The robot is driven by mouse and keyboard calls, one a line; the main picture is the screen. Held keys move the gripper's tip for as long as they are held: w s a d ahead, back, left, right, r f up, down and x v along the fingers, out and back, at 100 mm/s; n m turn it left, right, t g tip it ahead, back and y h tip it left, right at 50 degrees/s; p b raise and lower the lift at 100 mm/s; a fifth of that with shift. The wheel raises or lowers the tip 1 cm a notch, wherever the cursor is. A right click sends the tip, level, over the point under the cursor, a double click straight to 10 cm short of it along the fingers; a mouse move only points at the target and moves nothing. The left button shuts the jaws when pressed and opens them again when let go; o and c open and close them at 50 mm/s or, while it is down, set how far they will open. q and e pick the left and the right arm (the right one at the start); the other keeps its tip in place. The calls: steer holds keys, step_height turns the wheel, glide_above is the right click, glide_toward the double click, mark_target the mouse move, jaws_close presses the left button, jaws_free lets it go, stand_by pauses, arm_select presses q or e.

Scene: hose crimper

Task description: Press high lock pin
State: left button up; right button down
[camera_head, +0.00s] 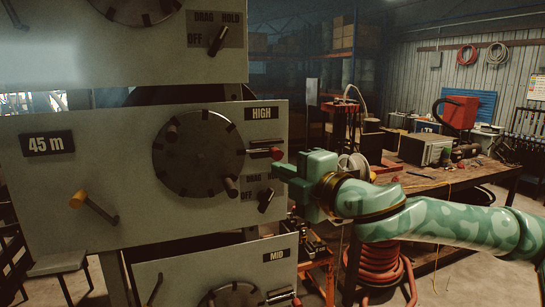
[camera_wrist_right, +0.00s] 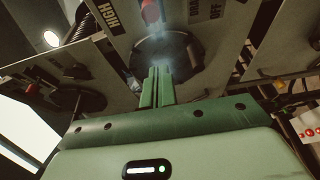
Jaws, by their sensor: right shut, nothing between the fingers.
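The HIGH panel (camera_head: 90,230) is a pale upright plate with a black disc (camera_head: 198,150) and a HIGH label (camera_head: 262,113). The high lock pin (camera_head: 277,153) is a red-tipped rod that sticks out near the disc's right side. It also shows at the top of the right wrist view (camera_wrist_right: 150,12). My right gripper (camera_head: 281,170) is shut and empty, with its fingertips just below the red tip. I cannot tell whether they touch it. Its fingers show together in the right wrist view (camera_wrist_right: 158,72). My left gripper is not in view.
A yellow-tipped lever (camera_head: 95,208) and a 45 m plate are on the panel's left. A DRAG/HOLD/OFF switch (camera_head: 266,200) sits below the pin. The MID panel (camera_head: 160,270) is underneath. A cluttered workbench (camera_head: 430,178) stands behind my right arm.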

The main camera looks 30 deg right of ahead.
steer(key=w+d+p, duration=0.2)
steer(key=w+p, duration=0.2)
steer(key=w, duration=0.4)
steer(key=shift+d, duration=0.4)
steer(key=shift+w, duration=0.2)
steer(key=d, duration=0.1)
steer(key=s+d+b, duration=0.1)
steer(key=d, duration=0.1)
steer(key=shift+d+r, duration=0.1)
steer(key=shift+d, duration=0.1)
